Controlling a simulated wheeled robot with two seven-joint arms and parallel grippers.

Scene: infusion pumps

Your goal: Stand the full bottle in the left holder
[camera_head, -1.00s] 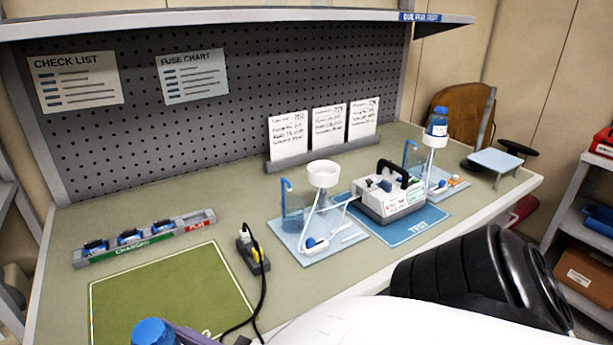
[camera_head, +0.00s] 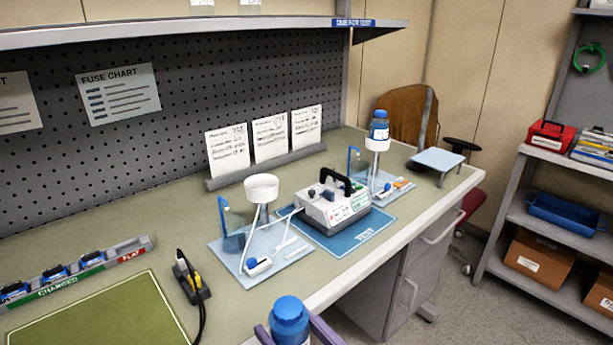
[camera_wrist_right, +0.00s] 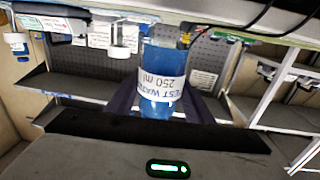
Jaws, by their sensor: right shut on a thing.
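My right gripper (camera_head: 290,334) is shut on the full bottle (camera_head: 289,313) with a blue cap, in front of the bench's front edge. In the right wrist view the bottle (camera_wrist_right: 162,72) stands between the fingers, filled with blue liquid and labelled test water, 250 ml; it appears upside down there. The left holder, a white cup (camera_head: 262,187) on a stand over a pale blue plate (camera_head: 285,272), is empty as far as I can see, beyond and left of the gripper. The right holder (camera_head: 377,145) carries another blue-capped bottle (camera_head: 379,126). My left gripper is out of view.
A white pump with a black handle (camera_head: 332,205) sits on a blue test mat (camera_head: 352,240) between the holders. A blue hook post (camera_head: 223,212) stands left of the left cup. A power strip (camera_head: 192,283) and green mat (camera_head: 100,318) lie left. Shelves stand at right.

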